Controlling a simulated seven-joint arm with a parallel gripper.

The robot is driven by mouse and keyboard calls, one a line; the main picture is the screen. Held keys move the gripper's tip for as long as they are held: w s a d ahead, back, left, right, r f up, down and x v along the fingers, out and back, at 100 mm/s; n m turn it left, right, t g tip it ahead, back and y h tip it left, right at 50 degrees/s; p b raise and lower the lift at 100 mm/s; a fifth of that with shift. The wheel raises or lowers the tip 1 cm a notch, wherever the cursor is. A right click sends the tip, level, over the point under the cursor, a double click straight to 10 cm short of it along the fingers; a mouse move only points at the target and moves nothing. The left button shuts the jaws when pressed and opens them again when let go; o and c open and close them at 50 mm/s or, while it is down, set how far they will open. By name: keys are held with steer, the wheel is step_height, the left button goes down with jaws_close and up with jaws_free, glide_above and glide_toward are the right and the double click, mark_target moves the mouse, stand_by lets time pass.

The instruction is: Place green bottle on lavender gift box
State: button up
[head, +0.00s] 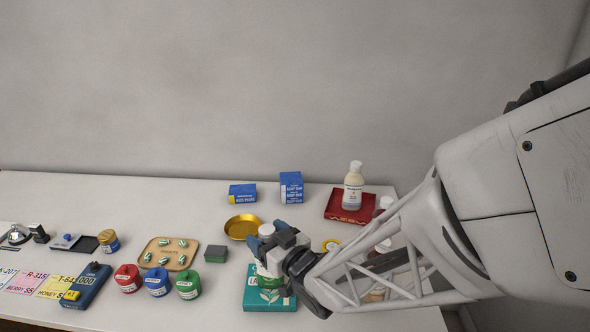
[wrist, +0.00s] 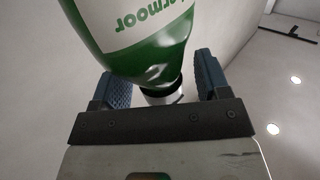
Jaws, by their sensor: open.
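The green bottle, white above a green band, shows in the wrist view (wrist: 140,35), inverted in the picture, with its dark and white neck end between my fingers. My gripper (wrist: 163,85) is open, with a blue finger on either side of that end. In the head view my gripper (head: 260,238) is over the front middle of the counter and hides most of the bottle. A teal box (head: 284,304) with a white leaf print and lettering starting "LA" lies flat right under it, apparently the lavender gift box. The bottle appears to stand on it; the contact is hidden.
A gold dish (head: 243,227) and a dark green box (head: 215,254) are close by on the left. Red (head: 128,279), blue (head: 157,283) and green (head: 188,285) jars stand further left.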

steer(key=shift+s+d+r, duration=0.1)
steer(key=v, duration=1.1)
steer(key=shift+s+d, duration=0.2)
steer(key=shift+d, duration=0.05)
stand_by(0.7)
steer(key=w+d+r+m+g+h, duration=0.25)
steer(key=d+m+h, duration=0.35)
steer(key=d+h, duration=0.65)
steer(key=s+d+r+m+g, duration=0.1)
steer(key=s+d+r+g, duration=0.2)
steer(key=s, duration=0.3)
steer(key=s+d+r+m+g, duration=0.2)
steer(key=s+d+r+g, duration=0.1)
steer(key=s, duration=0.4)
steer(key=shift+s+d+g, duration=0.3)
steer(key=shift+d+g, duration=0.4)
steer(key=shift+g, duration=0.15)
